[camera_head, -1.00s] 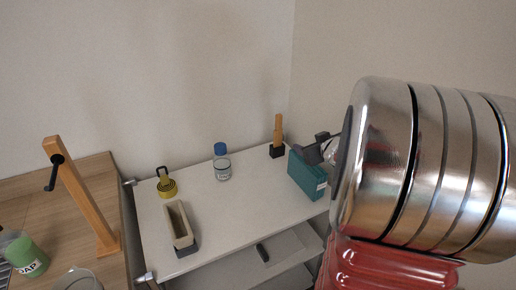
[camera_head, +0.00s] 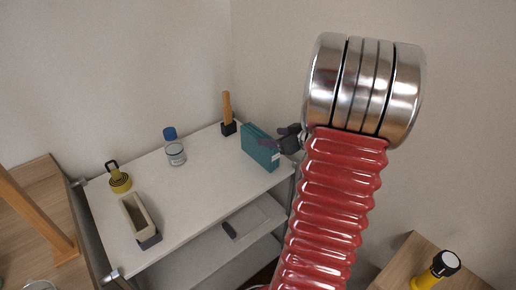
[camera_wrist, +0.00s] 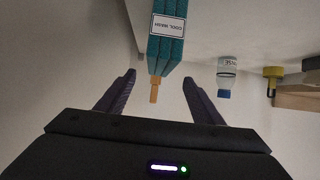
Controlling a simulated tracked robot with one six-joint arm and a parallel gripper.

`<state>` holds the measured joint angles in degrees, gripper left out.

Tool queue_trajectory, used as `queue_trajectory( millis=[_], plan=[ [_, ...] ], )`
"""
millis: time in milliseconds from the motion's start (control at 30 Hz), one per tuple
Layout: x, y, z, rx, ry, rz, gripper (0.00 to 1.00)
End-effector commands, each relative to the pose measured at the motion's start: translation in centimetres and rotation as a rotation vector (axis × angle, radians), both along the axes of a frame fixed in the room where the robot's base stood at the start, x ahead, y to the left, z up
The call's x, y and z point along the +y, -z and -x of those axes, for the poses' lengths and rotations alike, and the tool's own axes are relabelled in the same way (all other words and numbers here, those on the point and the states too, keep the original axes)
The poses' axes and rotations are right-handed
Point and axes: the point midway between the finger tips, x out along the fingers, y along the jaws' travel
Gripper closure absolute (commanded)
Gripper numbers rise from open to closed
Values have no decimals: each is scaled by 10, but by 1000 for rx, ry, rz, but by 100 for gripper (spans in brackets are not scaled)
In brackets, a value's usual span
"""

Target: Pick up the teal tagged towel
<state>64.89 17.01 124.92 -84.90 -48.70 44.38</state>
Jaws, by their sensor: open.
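The teal towel (camera_head: 260,148) is a folded block standing on the right end of the white shelf top in the head view. In the wrist view the teal towel (camera_wrist: 167,50) shows a white tag reading "COOL WASH", upside down. My gripper (camera_head: 272,143) is at the towel's upper right edge in the head view, its dark fingers partly overlapping it. In the wrist view my gripper (camera_wrist: 159,76) has its fingers spread wide with nothing held, and the towel lies ahead between the fingertips. Whether a finger touches the towel I cannot tell.
On the white shelf top (camera_head: 190,205) stand a wooden-handled tool (camera_head: 228,112) close behind the towel, a blue-capped bottle (camera_head: 174,148), a yellow item (camera_head: 119,180) and a beige holder (camera_head: 138,219). A wall rises behind. A yellow flashlight-like object (camera_head: 436,271) stands at lower right.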

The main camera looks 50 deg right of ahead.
Motion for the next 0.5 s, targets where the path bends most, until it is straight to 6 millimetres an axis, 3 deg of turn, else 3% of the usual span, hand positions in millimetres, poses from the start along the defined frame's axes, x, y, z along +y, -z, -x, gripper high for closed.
queue_trajectory(
  millis=[500],
  plan=[
    [-6,34,-61,1,-2,0,39]
  ],
)
